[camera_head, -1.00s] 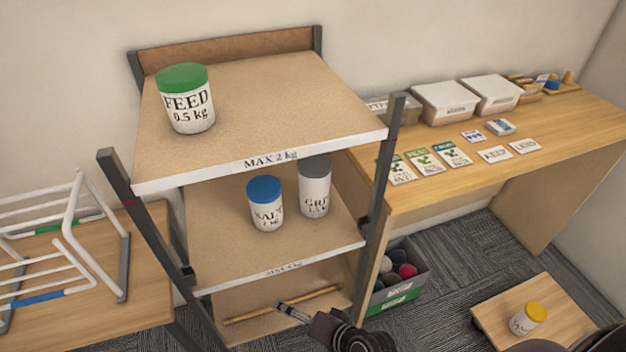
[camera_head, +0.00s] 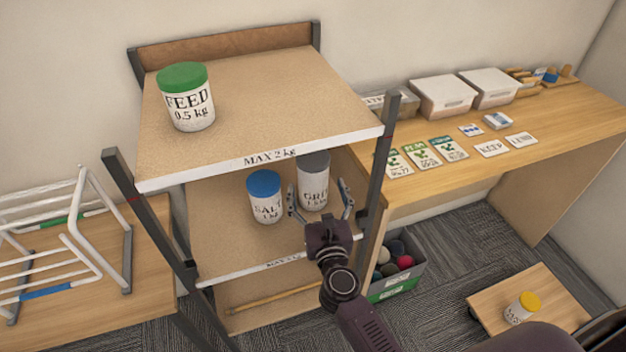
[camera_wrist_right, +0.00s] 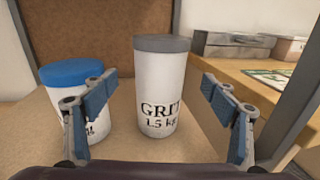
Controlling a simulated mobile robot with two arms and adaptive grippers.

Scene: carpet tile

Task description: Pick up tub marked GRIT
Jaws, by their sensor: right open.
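The GRIT tub (camera_head: 313,184) is white with a grey lid and stands upright on the middle shelf, right of the SALT tub. In the right wrist view the GRIT tub (camera_wrist_right: 160,90) reads "GRIT 1.5 kg". My right gripper (camera_head: 321,203) is open at the front of the GRIT tub, with a finger to either side of it in the picture. In the wrist view its fingers (camera_wrist_right: 152,100) stand apart from the tub. The left finger overlaps the blue-lidded SALT tub (camera_wrist_right: 70,85) in the picture; I cannot tell whether they touch. My left gripper is not in view.
The SALT tub (camera_head: 265,200) stands close on the left. The top shelf (camera_head: 270,95), marked MAX 2 kg, holds the green-lidded FEED tub (camera_head: 187,100). A dark rack post (camera_head: 380,180) rises on the right.

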